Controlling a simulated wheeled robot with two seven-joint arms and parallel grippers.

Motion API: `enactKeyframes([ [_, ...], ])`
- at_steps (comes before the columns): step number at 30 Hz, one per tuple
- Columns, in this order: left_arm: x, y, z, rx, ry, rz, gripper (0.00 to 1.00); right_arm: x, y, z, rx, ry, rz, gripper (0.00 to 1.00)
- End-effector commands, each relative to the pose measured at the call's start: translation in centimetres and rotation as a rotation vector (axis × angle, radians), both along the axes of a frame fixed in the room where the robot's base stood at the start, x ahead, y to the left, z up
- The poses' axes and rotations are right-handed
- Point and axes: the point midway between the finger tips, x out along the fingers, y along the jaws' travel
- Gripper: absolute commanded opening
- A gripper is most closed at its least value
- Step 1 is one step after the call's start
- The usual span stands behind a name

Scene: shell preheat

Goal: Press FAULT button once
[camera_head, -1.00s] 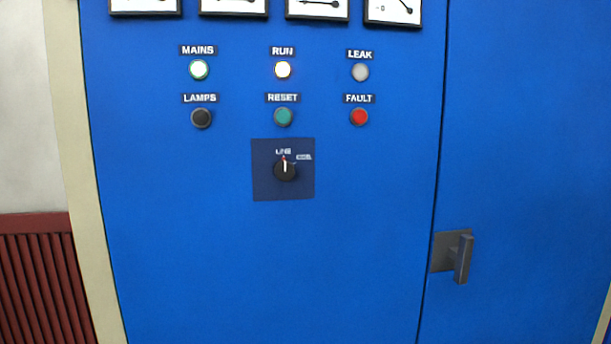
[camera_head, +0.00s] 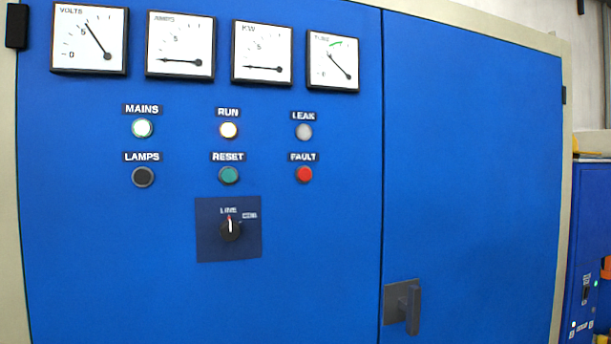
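The red FAULT button (camera_head: 304,174) is on the blue cabinet panel (camera_head: 110,265), under its FAULT label (camera_head: 303,157). It is at the right end of the lower row, below the grey LEAK lamp (camera_head: 304,132). The green RESET button (camera_head: 229,175) is to its left, and the black LAMPS button (camera_head: 143,176) is farther left. Neither of my grippers shows in the head view.
Lit MAINS (camera_head: 142,128) and RUN (camera_head: 229,130) lamps sit above. A rotary switch (camera_head: 230,230) is below RESET. Several gauges line the top. A door handle (camera_head: 404,306) is at lower right. A second blue cabinet (camera_head: 585,240) stands at far right.

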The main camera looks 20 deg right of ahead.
Motion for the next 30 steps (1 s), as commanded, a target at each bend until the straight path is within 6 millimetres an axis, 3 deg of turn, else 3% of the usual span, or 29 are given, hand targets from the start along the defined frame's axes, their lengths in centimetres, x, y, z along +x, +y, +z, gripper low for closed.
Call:
enactKeyframes([
  [1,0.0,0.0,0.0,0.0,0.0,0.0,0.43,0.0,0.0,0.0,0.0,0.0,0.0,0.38],
  [9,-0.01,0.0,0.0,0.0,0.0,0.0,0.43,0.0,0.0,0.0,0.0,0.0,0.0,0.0],
  [30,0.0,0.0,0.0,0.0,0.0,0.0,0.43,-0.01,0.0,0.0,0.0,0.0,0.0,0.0],
])
